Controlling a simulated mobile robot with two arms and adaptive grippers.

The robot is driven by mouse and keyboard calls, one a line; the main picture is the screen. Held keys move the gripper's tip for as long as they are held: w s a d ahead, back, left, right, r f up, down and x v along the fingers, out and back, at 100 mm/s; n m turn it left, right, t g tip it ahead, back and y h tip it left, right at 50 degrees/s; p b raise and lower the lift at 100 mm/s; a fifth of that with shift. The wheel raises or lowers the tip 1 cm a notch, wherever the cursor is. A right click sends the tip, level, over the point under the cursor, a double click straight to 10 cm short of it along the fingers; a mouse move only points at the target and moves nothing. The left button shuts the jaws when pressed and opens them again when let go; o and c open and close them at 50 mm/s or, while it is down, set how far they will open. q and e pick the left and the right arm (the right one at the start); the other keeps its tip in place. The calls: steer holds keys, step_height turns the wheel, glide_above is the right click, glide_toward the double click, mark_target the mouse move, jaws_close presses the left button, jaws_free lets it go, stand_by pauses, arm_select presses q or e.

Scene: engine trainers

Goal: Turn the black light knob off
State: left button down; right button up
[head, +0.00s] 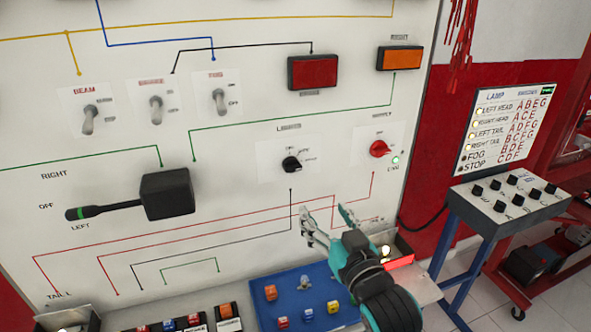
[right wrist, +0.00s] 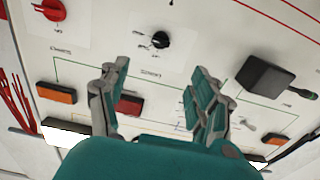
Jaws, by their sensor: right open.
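The black light knob (head: 291,164) sits on a white plate under the word LIGHTS, in the middle of the white panel (head: 237,260). In the right wrist view the knob (right wrist: 160,40) is near the top centre, beyond the gap between my fingers. My right gripper (head: 325,222) is open and empty, below and to the right of the knob in the head view and apart from it. It also shows open in the right wrist view (right wrist: 160,85). My left gripper is not in view.
A red knob (head: 379,149) with a lit green lamp is right of the black knob. A black box with a lever (head: 167,194) is to the left. Toggle switches (head: 157,108) are above left. A ledge with a blue tray (head: 300,306) lies below; a blue stand (head: 500,205) is at right.

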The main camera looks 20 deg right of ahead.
mark_target(294, 170)
steer(key=w+p, duration=0.1)
steer(key=w, duration=0.4)
steer(key=w+p, duration=0.1)
steer(key=w, duration=0.5)
steer(key=w+p, duration=0.1)
steer(key=w, duration=0.5)
steer(key=shift+w+a, duration=0.2)
steer(key=shift+a, duration=0.2)
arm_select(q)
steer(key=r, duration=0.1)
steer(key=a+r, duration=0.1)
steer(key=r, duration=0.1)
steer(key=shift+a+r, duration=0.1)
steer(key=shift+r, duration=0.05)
arm_select(e)
steer(key=c, duration=1.2)
